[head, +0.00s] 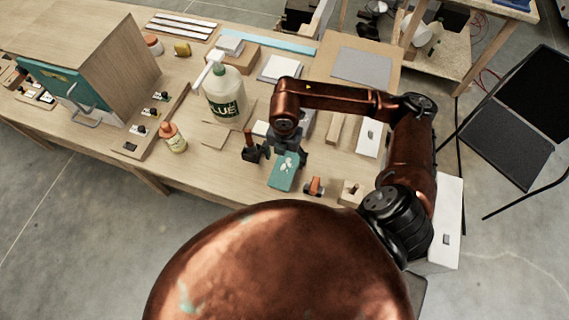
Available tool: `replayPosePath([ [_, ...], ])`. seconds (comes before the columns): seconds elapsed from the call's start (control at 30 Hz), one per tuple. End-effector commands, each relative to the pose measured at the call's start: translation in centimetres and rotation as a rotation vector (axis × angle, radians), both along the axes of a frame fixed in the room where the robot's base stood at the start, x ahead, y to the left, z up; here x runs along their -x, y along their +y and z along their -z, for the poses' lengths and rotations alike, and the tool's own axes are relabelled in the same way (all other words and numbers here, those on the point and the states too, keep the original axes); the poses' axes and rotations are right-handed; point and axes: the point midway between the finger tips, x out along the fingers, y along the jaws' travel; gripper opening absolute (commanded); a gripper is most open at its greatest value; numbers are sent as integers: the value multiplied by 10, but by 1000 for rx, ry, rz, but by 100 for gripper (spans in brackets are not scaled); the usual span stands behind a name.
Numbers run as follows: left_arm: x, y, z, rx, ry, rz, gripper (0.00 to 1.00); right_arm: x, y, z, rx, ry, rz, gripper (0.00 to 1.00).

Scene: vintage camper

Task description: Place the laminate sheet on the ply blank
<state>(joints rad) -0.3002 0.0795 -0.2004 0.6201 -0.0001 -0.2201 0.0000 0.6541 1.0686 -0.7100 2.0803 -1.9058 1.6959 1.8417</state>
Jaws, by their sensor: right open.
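A small teal sheet with pale blotches (283,176), which looks like the laminate sheet, lies near the front edge of the workbench. My right gripper (285,150) points down just over its far end and is open. I cannot tell whether the fingers touch it. I cannot tell for certain which piece is the ply blank. A thin, plain wood-coloured piece (214,134) lies left of the gripper, in front of the glue bottle. A larger tan board (388,70) at the back right carries a grey sheet (361,66). My left gripper is out of view.
The large glue bottle (224,98) stands left of my right arm. A small orange-capped bottle (173,137) and a wood-sided cabinet (122,66) are further left. A small orange-and-black tool (314,187) lies right of the teal sheet.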

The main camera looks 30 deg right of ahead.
Motion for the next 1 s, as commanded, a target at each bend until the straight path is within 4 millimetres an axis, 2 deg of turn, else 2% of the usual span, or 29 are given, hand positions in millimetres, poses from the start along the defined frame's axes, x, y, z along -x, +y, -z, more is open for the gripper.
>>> replayPosePath([
  [0.2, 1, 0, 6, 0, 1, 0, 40, -1, 0, -44, 0, -3, 0, 75],
  [0.4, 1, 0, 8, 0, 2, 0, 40, 0, 0, -66, 1, -1, 1, 75],
  [0.83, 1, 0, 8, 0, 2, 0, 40, 1, 2, -69, -12, 8, -4, 75],
  [0.93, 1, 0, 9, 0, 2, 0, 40, 5, 16, -69, -101, 47, -41, 75],
  [1.0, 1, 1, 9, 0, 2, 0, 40, 10, 36, -72, -238, 91, -87, 75],
])
